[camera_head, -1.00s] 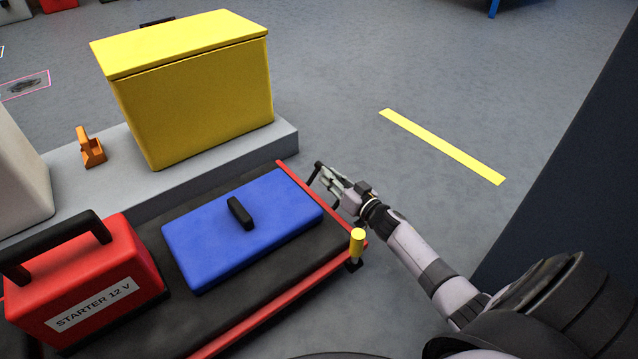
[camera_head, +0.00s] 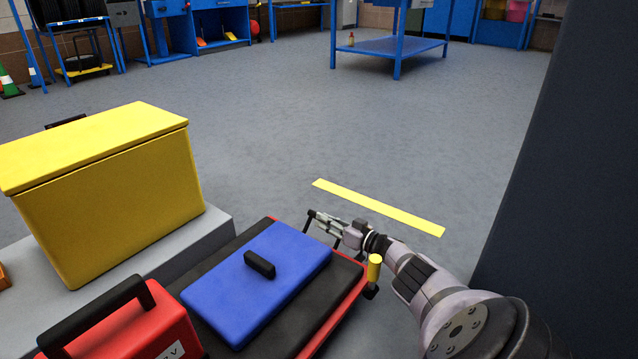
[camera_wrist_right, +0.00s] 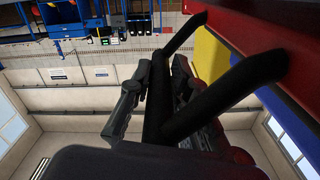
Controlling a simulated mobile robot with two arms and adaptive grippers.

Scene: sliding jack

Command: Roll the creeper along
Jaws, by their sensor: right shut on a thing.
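The creeper (camera_head: 325,290) is a low black padded board with red edges, at the lower middle of the head view. It carries a blue case (camera_head: 225,292) and a red starter box (camera_head: 140,335). A black handle (camera_wrist_right: 235,95) sticks out from its far end in the right wrist view. My right gripper (camera_head: 322,219) is at that end and shut on the handle; its fingers lie on both sides of the bar in the right wrist view (camera_wrist_right: 162,105). The creeper's near part is cut off by the frame. My left gripper is not in view.
A yellow strip (camera_head: 380,207) lies on the floor just past the gripper. A yellow chest (camera_head: 115,205) stands on a grey plinth (camera_head: 205,250) left of the creeper. A dark wall (camera_head: 560,180) rises at right. Open floor extends ahead to a blue table (camera_head: 390,47).

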